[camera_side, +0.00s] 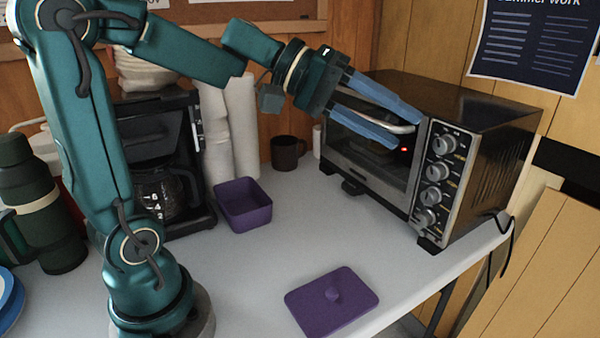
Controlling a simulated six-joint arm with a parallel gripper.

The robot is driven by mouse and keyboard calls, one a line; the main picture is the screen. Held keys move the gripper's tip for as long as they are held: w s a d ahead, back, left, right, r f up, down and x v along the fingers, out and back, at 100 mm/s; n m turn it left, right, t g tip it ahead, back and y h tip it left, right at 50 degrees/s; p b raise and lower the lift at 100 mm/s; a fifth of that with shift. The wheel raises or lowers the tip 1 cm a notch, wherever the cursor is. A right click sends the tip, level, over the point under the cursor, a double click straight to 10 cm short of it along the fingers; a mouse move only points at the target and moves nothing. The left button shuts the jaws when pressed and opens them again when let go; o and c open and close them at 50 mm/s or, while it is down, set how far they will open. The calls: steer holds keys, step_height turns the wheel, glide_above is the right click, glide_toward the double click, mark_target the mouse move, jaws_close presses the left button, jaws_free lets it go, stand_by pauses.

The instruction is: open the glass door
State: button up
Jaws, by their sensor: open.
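The toaster oven stands on the right of the table, and its glass door (365,168) is upright and looks closed. A pale metal handle bar (399,128) runs along the top of the door. My gripper (408,131) is open, with its blue fingers in front of the top of the door. One finger appears above the handle and the other below it, so the bar shows between them. I cannot tell whether either finger touches it. The fingers hide part of the handle and the upper glass.
Control knobs (437,172) line the oven's right front. A purple lid (332,300) lies on the table in front, and a purple box (243,204) stands farther left. A dark mug (287,153) is behind.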

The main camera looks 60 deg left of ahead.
steer(key=s+d+f+m+g+y, duration=0.2)
steer(key=s+d+f+m+g, duration=0.1)
steer(key=s, duration=0.7)
steer(key=shift+d+f+m, duration=0.6)
steer(key=shift+d+f, duration=0.05)
steer(key=shift+d, duration=0.2)
